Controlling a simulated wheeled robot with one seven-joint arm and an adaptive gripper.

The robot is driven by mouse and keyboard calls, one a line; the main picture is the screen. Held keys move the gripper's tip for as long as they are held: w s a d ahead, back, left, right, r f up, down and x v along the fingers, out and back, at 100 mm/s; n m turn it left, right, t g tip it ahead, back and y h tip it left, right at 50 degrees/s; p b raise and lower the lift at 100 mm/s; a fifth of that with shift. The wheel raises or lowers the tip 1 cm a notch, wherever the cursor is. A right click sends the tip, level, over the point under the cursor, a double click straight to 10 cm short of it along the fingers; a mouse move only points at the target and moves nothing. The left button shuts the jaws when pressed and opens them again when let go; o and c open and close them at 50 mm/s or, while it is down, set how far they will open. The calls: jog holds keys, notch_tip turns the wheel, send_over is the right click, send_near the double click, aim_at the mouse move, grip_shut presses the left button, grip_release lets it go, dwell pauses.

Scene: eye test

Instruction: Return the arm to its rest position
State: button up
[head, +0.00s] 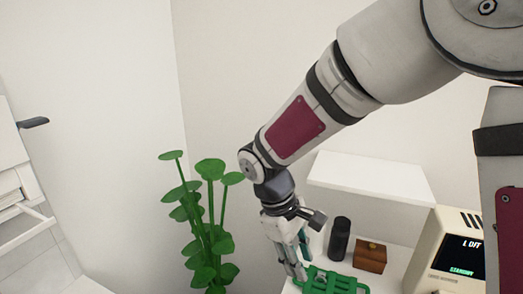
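My arm reaches from the upper right down to the lower middle of the head view. My gripper (296,270) points down over the white surface (396,266). Its fingers are beside the left end of a green openwork object (330,281). I cannot tell whether they touch it. The fingers are small and seen at an angle, so whether they are open or shut is unclear. I see nothing clearly held between them.
A black cylinder (339,239) and a brown wooden box (370,257) stand right of my gripper. A beige computer (451,258) with a lit screen is farther right. A white shelf (370,176) hangs behind. A leafy green plant (207,222) stands close on the left.

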jog(key=s+d+r+m+t+y, duration=0.2)
jog(key=s+d+r+m+t, duration=0.1)
jog(key=s+d+r+m, duration=0.2)
jog(key=s+d+r+m+t+y, duration=0.1)
jog(key=s+d+r+m+t, duration=0.2)
jog(key=s+r, duration=0.7)
jog(key=shift+s+d+m+y, duration=0.2)
jog(key=shift+d+m+y, duration=0.2)
jog(key=shift+d+m, duration=1)
jog(key=shift+d+r, duration=0.1)
jog(key=shift+d, duration=0.05)
